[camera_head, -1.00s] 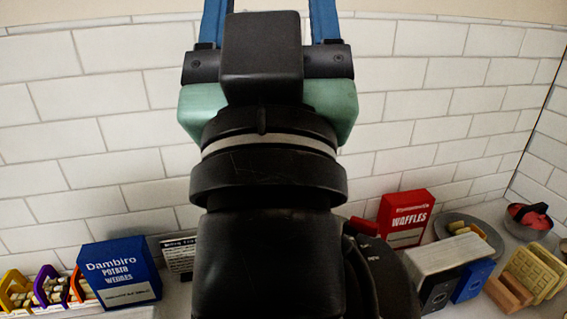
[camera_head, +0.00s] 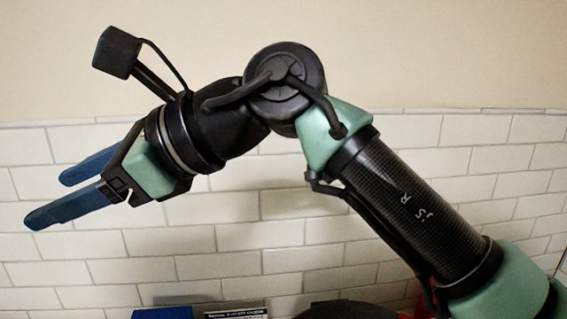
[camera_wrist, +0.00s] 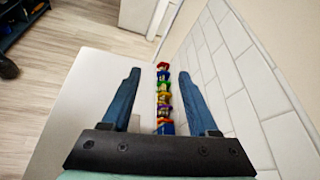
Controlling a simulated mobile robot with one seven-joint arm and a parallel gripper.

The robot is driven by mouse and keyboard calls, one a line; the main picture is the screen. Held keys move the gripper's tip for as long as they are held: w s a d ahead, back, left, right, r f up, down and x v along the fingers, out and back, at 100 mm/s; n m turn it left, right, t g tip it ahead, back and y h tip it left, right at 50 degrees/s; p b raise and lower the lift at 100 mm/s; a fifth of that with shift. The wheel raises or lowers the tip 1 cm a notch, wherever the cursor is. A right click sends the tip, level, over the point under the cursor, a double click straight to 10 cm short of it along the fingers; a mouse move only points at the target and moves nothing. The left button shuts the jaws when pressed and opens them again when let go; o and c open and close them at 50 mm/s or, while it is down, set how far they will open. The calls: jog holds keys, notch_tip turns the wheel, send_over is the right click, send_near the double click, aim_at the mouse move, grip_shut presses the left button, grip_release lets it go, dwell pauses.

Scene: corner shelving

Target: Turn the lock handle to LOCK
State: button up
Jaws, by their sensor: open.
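My gripper (camera_head: 46,202) is at the left in the head view, its two blue fingers apart and pointing left in front of the tiled wall. The wrist view also shows my gripper (camera_wrist: 159,74) open, with nothing between its fingers, above a white counter. I cannot make out a lock handle in either view.
A row of colourful items (camera_wrist: 163,95) stands on the white counter (camera_wrist: 88,105) beside the tiled wall (camera_wrist: 232,85). Wooden floor (camera_wrist: 75,38) lies beyond the counter's left edge. A blue box top (camera_head: 162,313) shows at the bottom of the head view.

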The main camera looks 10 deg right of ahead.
jog(key=d+f+m+g+h, duration=0.1)
jog(key=d+f+h, duration=0.3)
jog(key=d, duration=0.7)
jog(key=s+d+f+h, duration=0.1)
jog(key=d+f+h, duration=0.3)
jog(key=d, duration=0.6)
jog(key=d+f+m+g+h, duration=0.1)
jog(key=d+f+h, duration=0.3)
jog(key=d, duration=0.7)
jog(key=shift+h, duration=0.6)
jog(key=f+p, duration=0.1)
jog(key=f, duration=0.2)
jog(key=f+p, duration=0.1)
jog(key=f, duration=0.3)
jog(key=f+p, duration=0.2)
jog(key=f, duration=0.2)
jog(key=shift+s+a+f, duration=0.1)
jog(key=shift+a+f, duration=0.1)
jog(key=shift+a, duration=0.2)
jog(key=shift+c, duration=0.2)
grip_shut()
